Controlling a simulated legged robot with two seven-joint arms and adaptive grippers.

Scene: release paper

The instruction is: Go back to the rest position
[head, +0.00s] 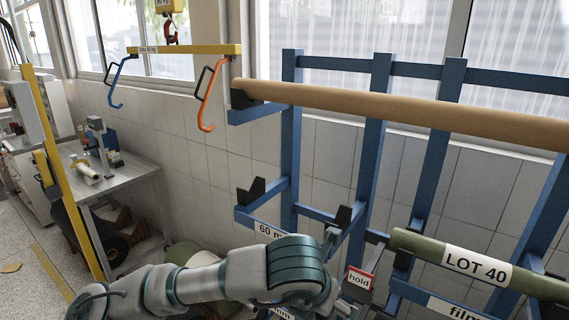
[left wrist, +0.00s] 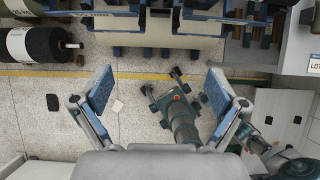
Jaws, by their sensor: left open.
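My left gripper (left wrist: 158,88) shows in the left wrist view with its two blue-padded fingers spread wide. Nothing is between the pads; the floor shows beyond them. In the head view, a grey and dark-green arm of mine crosses the lower middle in front of the rack, and I cannot make out its gripper clearly. My right gripper is not identifiable in either view. A long brown roll (head: 400,111) lies across the upper arms of the blue rack (head: 372,150). A green roll labelled LOT 40 (head: 418,247) lies lower right on the rack.
A yellow spreader bar (head: 185,49) hangs with a blue hook (head: 117,84) and an orange hook (head: 207,100), beside the brown roll's left end. A grey table (head: 128,175) stands left, behind a yellow post (head: 62,175). A black roll (left wrist: 38,42) shows in the wrist view.

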